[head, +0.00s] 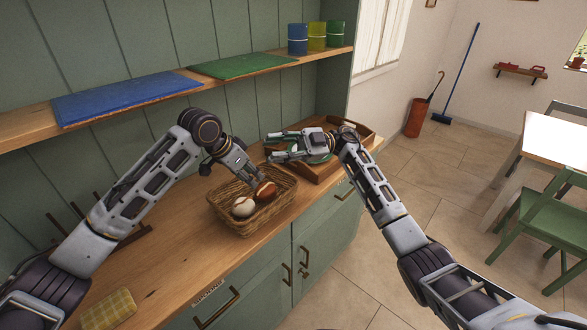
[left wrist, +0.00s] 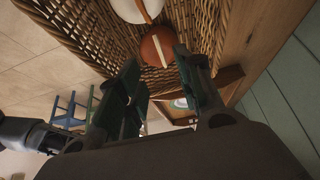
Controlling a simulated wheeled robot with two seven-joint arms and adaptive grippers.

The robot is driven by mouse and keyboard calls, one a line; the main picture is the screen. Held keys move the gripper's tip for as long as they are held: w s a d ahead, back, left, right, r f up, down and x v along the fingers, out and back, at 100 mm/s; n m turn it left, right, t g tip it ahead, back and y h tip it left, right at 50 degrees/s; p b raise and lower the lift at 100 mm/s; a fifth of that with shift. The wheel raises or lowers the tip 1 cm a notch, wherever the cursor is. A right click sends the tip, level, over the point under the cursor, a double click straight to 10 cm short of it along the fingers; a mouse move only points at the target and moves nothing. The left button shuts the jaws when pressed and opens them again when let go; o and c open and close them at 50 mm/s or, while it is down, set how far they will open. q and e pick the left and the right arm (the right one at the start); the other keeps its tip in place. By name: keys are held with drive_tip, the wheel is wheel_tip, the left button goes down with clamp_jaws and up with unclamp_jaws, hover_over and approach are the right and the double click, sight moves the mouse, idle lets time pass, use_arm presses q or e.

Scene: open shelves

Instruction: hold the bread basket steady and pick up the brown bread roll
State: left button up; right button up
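The wicker bread basket (head: 222,222) stands on the wooden counter. It fills the top of the left wrist view (left wrist: 95,45). The brown bread roll (head: 265,190) lies in it, and in the left wrist view the roll (left wrist: 157,50) has a pale stripe. A pale roll (head: 243,207) lies beside it, cut off at the top of the left wrist view (left wrist: 135,8). My left gripper (head: 253,176) points down at the brown roll, fingers apart, with the roll at its fingertips. Contact cannot be told. My right gripper (head: 270,146) is open and empty behind the basket, apart from it.
A wooden tray (head: 322,173) with a green and white dish stands behind the basket, under my right gripper. A dark rack (head: 115,235) and a yellow checked cloth (head: 108,308) are at left. A shelf above holds blue and green boards and three cups. The counter's front edge is close.

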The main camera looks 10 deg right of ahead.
drive_tip(key=s+a+f+n+g+h, duration=0.1)
drive_tip(key=s+a+f+n+h, duration=0.1)
drive_tip(key=s+a+h, duration=0.3)
drive_tip(key=m+t+h, duration=0.5)
drive_tip(key=t+h, duration=0.3)
drive_tip(key=h, duration=0.5)
hover_over(287, 206)
drive_tip(key=s+d, duration=0.2)
drive_tip(key=shift+w+f, duration=0.15)
drive_tip(key=shift+f, duration=2.15)
drive_tip(key=shift+a, duration=0.1)
drive_tip(key=shift+w+a+f, duration=0.25)
drive_tip(key=shift+w+f, duration=0.05)
drive_tip(key=shift+f, duration=1.95)
drive_tip(key=shift+w+a+f, duration=0.25)
drive_tip(key=shift+w+f, duration=0.1)
drive_tip(key=shift+f, duration=1.95)
drive_tip(key=shift+w+a+f, duration=0.25)
drive_tip(key=shift+w+f, duration=0.05)
drive_tip(key=shift+f, duration=1.95)
clamp_jaws()
